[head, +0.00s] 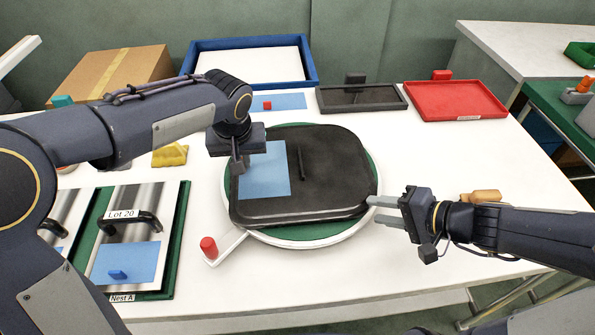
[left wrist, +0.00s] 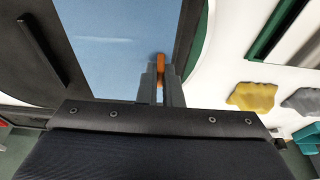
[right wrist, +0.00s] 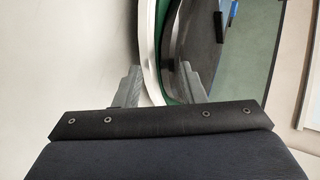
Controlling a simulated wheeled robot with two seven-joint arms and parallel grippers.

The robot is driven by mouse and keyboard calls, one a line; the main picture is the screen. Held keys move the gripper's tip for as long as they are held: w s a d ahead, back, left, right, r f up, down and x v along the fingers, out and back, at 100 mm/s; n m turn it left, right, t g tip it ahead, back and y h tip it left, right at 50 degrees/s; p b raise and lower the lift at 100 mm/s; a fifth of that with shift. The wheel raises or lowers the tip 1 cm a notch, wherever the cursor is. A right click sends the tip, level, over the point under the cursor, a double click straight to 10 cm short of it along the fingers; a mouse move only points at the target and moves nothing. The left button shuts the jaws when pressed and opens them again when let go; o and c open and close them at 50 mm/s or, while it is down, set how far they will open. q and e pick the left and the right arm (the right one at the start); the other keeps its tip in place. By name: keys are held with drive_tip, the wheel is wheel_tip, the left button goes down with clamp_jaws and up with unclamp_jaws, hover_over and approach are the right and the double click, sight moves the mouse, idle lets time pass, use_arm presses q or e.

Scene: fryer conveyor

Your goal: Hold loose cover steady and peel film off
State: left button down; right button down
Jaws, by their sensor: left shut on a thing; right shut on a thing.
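The loose black cover (head: 330,170) lies on a round green turntable with a white rim (head: 285,242). A blue film (head: 265,175) covers part of its left side and lies flat where visible. My left gripper (head: 238,165) is at the film's upper left edge; in the left wrist view it is shut on an orange tab (left wrist: 164,72) at the edge of the blue film (left wrist: 115,50). My right gripper (head: 372,208) is at the cover's right edge. In the right wrist view its fingers straddle the edge of cover and rim; the exact contact is hidden.
A red-knobbed lever (head: 209,247) sticks out at the turntable's front left. A metal plate marked Lot 20 (head: 125,240) lies at the left. A blue-edged tray (head: 250,42), a dark tray (head: 360,99) and a red tray (head: 455,100) stand behind. The front right table is clear.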

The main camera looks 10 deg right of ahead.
use_arm(q)
drive_tip(key=shift+r, duration=4.5)
use_arm(e)
drive_tip(key=c, duration=0.8)
unclamp_jaws()
drive_tip(key=shift+c, duration=0.2)
